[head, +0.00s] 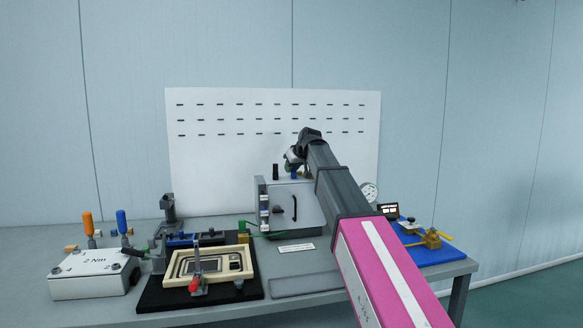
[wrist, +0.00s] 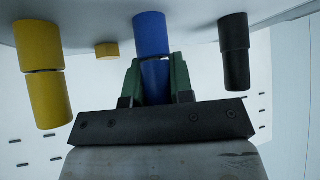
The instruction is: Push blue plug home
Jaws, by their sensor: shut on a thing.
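The blue plug (wrist: 155,76) shows in the wrist view between the two green fingers of my gripper (wrist: 157,72), which is shut on it. Directly beyond its end is a blue cylinder (wrist: 151,34) standing on the pale panel face. The plug is in line with this cylinder; a dark seam lies between them, and I cannot tell whether they touch. In the head view my gripper (head: 292,160) is above the grey panel box (head: 308,212), with a small blue part (head: 294,176) under it. The arm hides some of the box's right side.
In the wrist view, a two-part yellow cylinder (wrist: 44,75) stands left, a small yellow block (wrist: 107,50) near it, and a black cylinder (wrist: 235,52) right. In the head view, a cream fixture (head: 208,265), white box (head: 92,277) and blue mat (head: 440,253) occupy the bench.

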